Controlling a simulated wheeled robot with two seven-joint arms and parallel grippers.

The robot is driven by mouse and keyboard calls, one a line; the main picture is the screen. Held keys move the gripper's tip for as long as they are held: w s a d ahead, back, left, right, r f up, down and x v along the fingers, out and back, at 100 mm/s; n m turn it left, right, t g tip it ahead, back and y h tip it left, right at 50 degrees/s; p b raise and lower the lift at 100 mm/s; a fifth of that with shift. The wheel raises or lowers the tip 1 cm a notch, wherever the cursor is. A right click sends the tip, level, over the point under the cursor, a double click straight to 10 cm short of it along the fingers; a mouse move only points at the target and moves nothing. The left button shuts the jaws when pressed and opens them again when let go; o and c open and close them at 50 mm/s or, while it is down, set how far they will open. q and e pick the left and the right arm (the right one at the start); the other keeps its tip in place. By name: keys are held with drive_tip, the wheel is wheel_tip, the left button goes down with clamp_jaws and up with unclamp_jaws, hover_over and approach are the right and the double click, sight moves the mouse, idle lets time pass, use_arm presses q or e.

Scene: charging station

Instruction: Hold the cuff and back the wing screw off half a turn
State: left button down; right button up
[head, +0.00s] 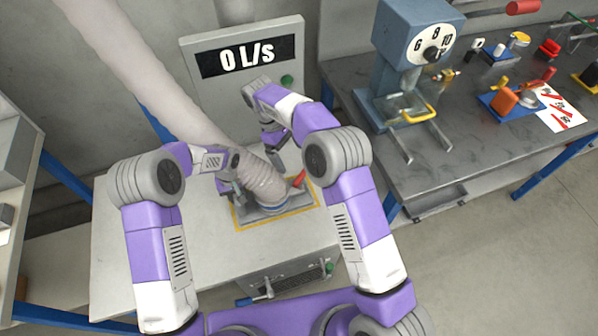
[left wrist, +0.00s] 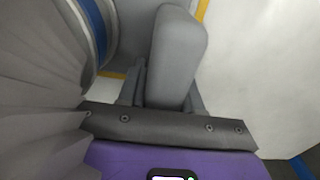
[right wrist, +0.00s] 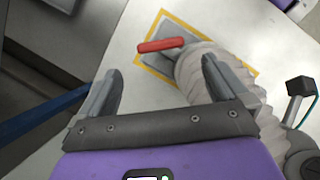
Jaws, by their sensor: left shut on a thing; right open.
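The ribbed beige hose ends in a cuff with a blue ring (head: 272,207) on a grey plate (head: 300,199) in a yellow outline. The blue ring also shows in the left wrist view (left wrist: 94,25). My left gripper (head: 232,190) is beside the hose, shut on a rounded grey grip (left wrist: 176,50) next to the cuff. The red wing screw (head: 299,178) sticks up at the cuff's right side; in the right wrist view (right wrist: 162,45) it lies beyond the fingertips. My right gripper (right wrist: 165,75) is open and empty, behind and above the screw, apart from it.
A panel display reading "0 L/s" (head: 247,55) stands behind the bench. A dark workbench (head: 345,80) on the right carries a blue dial machine (head: 412,45) and small tools. The light bench top (head: 130,215) is mostly clear around the plate.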

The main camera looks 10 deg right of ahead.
sight(300, 176)
drive_tip(key=x, duration=0.8)
drive_tip(key=shift+d+f, duration=0.15)
drive_tip(key=shift+f, duration=0.15)
drive_tip(key=c, duration=0.9)
drive_tip(key=shift+o, duration=0.2)
drive_tip(key=shift+n, duration=0.3)
